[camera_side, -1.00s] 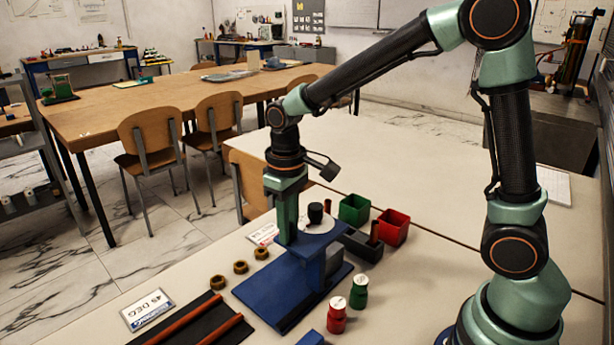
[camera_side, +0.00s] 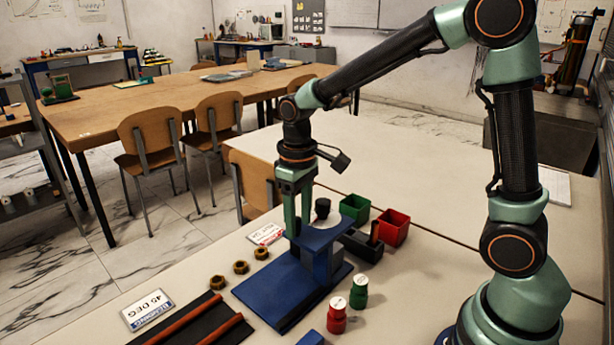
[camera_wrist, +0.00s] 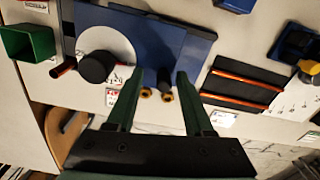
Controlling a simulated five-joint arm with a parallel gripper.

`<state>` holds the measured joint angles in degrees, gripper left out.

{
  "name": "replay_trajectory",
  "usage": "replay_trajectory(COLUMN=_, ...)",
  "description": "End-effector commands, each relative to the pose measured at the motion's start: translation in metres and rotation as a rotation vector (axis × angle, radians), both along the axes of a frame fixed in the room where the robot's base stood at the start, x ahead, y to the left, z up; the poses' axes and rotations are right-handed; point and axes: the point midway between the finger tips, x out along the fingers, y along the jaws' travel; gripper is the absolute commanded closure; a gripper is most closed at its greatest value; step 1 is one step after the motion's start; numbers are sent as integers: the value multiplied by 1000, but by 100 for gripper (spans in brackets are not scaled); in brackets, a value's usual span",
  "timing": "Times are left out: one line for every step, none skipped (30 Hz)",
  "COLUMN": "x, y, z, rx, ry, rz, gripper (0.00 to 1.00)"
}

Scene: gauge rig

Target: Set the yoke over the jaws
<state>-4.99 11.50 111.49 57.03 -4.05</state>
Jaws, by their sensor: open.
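A blue stand (camera_side: 318,238) on a blue base plate (camera_side: 282,296) carries a white disc and a black knob (camera_side: 322,208). I cannot tell which part is the yoke or the jaws. In the side view my gripper (camera_side: 297,232) points down at the left edge of the stand's top and partly hides it; contact cannot be told. In the wrist view my gripper (camera_wrist: 158,75) has its green fingers wide apart. The white disc (camera_wrist: 92,38) and knob (camera_wrist: 97,66) lie left of the fingers there. I see nothing gripped.
Brass rings (camera_side: 240,267) lie left of the base. A black mat with red rods (camera_side: 180,318) and a 45 DEG card (camera_side: 147,310) are at front left. A red jar (camera_side: 337,316) and green jar (camera_side: 359,291) stand right. Green (camera_side: 355,208) and red (camera_side: 394,228) bins stand behind.

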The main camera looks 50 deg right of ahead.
Motion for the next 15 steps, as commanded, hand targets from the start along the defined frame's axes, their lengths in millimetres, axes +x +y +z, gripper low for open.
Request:
replay_trajectory(x=1, y=0, z=5, rx=1, ry=-4, rz=0, gripper=48)
replay_trajectory(x=1, y=0, z=9, rx=0, ry=-3, rz=0, gripper=48)
replay_trajectory(x=1, y=0, z=15, rx=1, ry=-5, rz=0, gripper=48)
replay_trajectory(x=1, y=0, z=20, rx=1, ry=-6, rz=0, gripper=48)
replay_trajectory(x=1, y=0, z=26, rx=0, ry=-7, rz=0, gripper=48)
replay_trajectory(x=1, y=0, z=34, rx=1, ry=-7, rz=0, gripper=48)
replay_trajectory(x=1, y=0, z=41, rx=0, ry=-8, rz=0, gripper=48)
replay_trajectory(x=1, y=0, z=47, rx=0, ry=-8, rz=0, gripper=48)
replay_trajectory(x=1, y=0, z=56, rx=0, ry=-8, rz=0, gripper=48)
replay_trajectory(x=1, y=0, z=62, rx=0, ry=-7, rz=0, gripper=48)
replay_trajectory(x=1, y=0, z=68, rx=0, ry=-7, rz=0, gripper=48)
replay_trajectory(x=1, y=0, z=76, rx=0, ry=-7, rz=0, gripper=48)
replay_trajectory(x=1, y=0, z=81, rx=1, ry=-6, rz=-1, gripper=48)
replay_trajectory(x=1, y=0, z=87, rx=1, ry=-6, rz=-1, gripper=48)
replay_trajectory(x=1, y=0, z=93, rx=1, ry=-6, rz=-1, gripper=48)
